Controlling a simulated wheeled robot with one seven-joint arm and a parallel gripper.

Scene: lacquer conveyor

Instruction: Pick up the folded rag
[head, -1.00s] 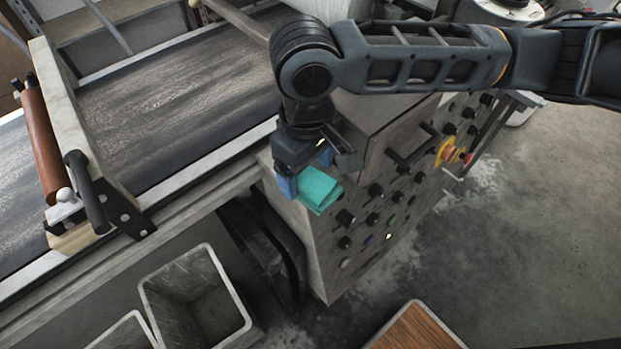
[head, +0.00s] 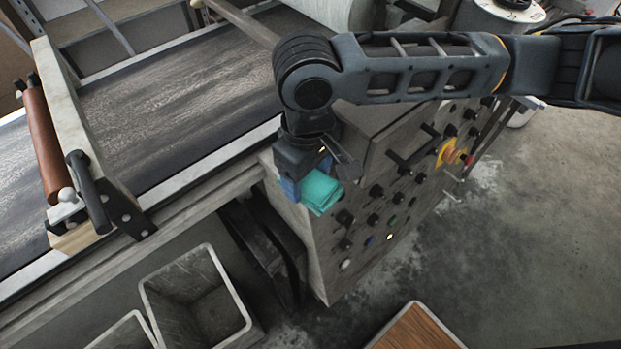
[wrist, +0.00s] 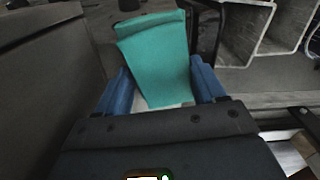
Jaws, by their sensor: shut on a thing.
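The folded rag is a teal, layered cloth (head: 320,192), seen beside the upper part of the control cabinet in the head view. My gripper (head: 305,192) is shut on it. In the wrist view the rag (wrist: 158,62) stands between the two blue fingertips of my gripper (wrist: 165,92) and reaches out beyond them. In the head view part of the rag is hidden behind the finger and the jaw. I cannot tell whether the rag touches the cabinet.
The grey control cabinet (head: 340,255) with knobs and handles is close by my gripper. The dark conveyor belt (head: 190,95) lies to the left. An open grey bin (head: 155,300) stands below. A wooden-topped piece (head: 418,332) is at the bottom. Floor at right is clear.

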